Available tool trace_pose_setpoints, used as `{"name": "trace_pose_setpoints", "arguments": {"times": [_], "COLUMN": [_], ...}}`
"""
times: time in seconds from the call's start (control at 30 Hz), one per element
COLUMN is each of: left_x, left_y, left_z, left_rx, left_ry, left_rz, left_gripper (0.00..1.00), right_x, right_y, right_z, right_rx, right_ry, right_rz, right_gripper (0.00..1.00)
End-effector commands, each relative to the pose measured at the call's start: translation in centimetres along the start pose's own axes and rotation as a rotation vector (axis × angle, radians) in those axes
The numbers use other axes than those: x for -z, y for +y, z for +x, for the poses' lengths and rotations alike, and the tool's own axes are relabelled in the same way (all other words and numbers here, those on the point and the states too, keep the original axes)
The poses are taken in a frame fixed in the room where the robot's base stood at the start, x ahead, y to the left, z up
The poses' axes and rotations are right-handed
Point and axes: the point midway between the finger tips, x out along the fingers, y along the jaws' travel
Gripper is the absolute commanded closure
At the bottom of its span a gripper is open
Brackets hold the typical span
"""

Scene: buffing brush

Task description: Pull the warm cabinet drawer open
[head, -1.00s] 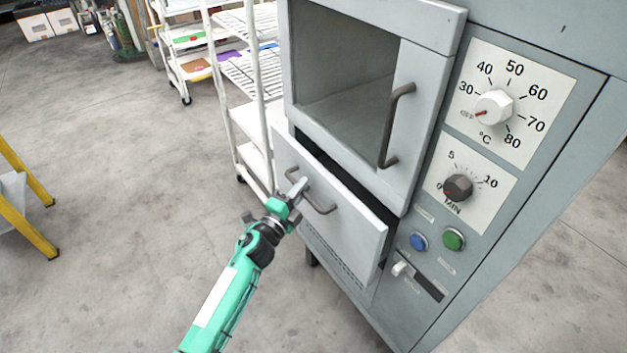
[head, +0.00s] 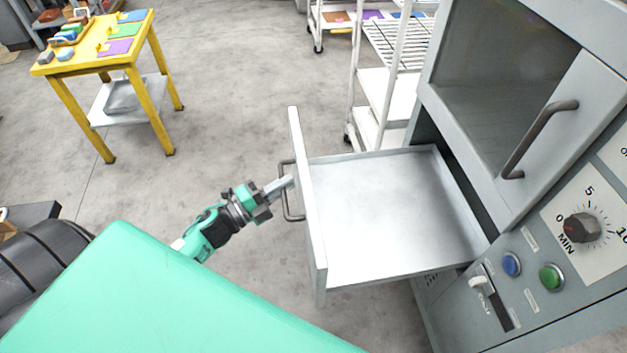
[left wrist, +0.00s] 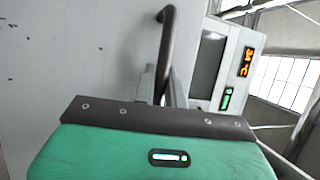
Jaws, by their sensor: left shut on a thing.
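The grey warm cabinet (head: 540,240) stands at the right in the head view. Its drawer (head: 390,210) is pulled well out, and its shallow metal tray looks empty. The drawer's dark bar handle (head: 287,205) is on the front panel, facing left. My left gripper (head: 283,186) is shut on this handle. In the left wrist view, the handle (left wrist: 166,50) runs between the two fingers of my left gripper (left wrist: 162,88). My right gripper is not in view.
The cabinet's upper compartment has its own bar handle (head: 538,137) above the drawer. A white wire rack (head: 385,100) stands behind the drawer. A yellow table (head: 100,65) with small items stands at the far left. Open floor lies between table and drawer.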

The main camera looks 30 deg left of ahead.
Motion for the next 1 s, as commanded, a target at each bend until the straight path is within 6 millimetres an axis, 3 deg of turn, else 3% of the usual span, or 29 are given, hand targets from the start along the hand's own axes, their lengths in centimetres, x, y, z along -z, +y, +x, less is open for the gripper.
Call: {"name": "trace_pose_setpoints", "arguments": {"times": [0.23,0.67,0.7,0.8,1.0], "left_x": [-1.1,-1.3,-1.3,-1.3,-1.2], "left_y": [-0.4,-0.6,-0.6,-0.6,-0.6], "left_z": [-2.5,-2.9,-2.9,-2.9,-2.9], "left_rx": [-0.002,-0.001,-0.001,-0.001,0.0], "left_ry": [-0.003,-0.003,-0.003,-0.003,-0.002], "left_rz": [0.0,0.0,0.0,0.0,0.0], "left_gripper": [1.0,1.0,0.84,0.66,0.66], "right_x": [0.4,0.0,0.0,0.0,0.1], "right_y": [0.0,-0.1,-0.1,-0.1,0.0], "right_z": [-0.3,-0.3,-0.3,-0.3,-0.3], "right_rx": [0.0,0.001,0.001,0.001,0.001], "right_ry": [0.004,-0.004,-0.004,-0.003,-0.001], "right_rz": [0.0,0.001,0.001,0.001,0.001], "right_gripper": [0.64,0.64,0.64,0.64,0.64]}}
